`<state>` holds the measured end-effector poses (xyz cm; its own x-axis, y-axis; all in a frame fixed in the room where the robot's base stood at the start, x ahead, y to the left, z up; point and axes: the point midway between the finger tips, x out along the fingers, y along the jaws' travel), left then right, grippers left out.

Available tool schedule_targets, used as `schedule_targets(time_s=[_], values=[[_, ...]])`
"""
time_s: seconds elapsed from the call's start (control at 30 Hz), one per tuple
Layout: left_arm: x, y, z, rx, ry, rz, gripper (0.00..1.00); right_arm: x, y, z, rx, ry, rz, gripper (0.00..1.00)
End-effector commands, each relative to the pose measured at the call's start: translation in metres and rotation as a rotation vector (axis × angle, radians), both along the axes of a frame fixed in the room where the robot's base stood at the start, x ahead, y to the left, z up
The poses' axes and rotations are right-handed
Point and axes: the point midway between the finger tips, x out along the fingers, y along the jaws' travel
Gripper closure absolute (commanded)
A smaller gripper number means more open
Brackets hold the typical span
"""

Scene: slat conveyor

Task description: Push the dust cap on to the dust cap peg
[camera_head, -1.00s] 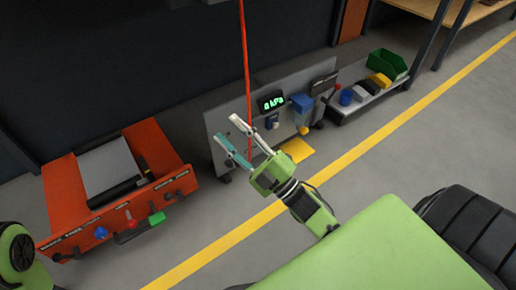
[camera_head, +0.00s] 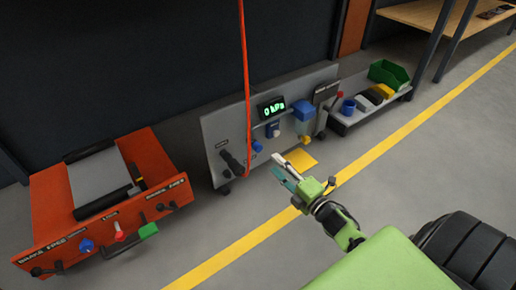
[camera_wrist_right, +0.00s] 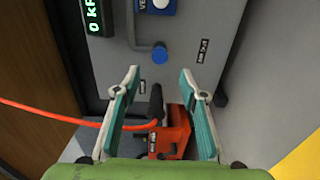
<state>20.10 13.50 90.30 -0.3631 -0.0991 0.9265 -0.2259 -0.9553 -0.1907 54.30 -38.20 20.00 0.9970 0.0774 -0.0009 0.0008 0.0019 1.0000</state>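A small round blue piece (camera_head: 257,146), likely the dust cap, is at the lower front of the grey test panel (camera_head: 213,128). In the right wrist view this blue piece (camera_wrist_right: 159,53) is at the end of a bent grey bar; I cannot tell whether it sits on a peg. My right gripper (camera_head: 275,163) is open and empty, in front of the panel and to the lower right of the blue piece in the head view. In the right wrist view its two teal-padded fingers (camera_wrist_right: 160,80) stand wide apart, apart from the blue piece. My left gripper is out of view.
A red hose (camera_head: 245,80) hangs in front of the panel, near a black handle-like part (camera_head: 232,162). The orange cart (camera_head: 45,200) stands left. A low shelf with bins (camera_head: 388,73) is right. A yellow pad (camera_head: 300,159) is on the floor by the panel.

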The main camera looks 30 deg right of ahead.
Motion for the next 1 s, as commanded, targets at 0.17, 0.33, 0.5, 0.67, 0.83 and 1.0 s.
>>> schedule_targets(time_s=[0.17,0.33,0.5,0.67,0.83,1.0], values=[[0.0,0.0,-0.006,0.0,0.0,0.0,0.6,0.011,0.001,-0.001,0.001,-0.003,0.001,0.61],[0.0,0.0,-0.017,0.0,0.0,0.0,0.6,0.034,0.003,-0.002,0.0,-0.004,0.002,0.61],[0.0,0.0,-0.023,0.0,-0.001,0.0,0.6,0.059,0.005,0.0,0.002,-0.003,0.001,0.61],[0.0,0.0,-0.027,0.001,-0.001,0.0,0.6,0.076,0.006,-0.001,0.001,-0.002,0.001,0.61],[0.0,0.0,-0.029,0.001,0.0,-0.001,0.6,0.087,0.007,0.0,0.001,-0.001,0.001,0.61],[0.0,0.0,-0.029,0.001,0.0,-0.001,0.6,0.09,0.007,0.0,0.001,-0.001,0.001,0.61]])
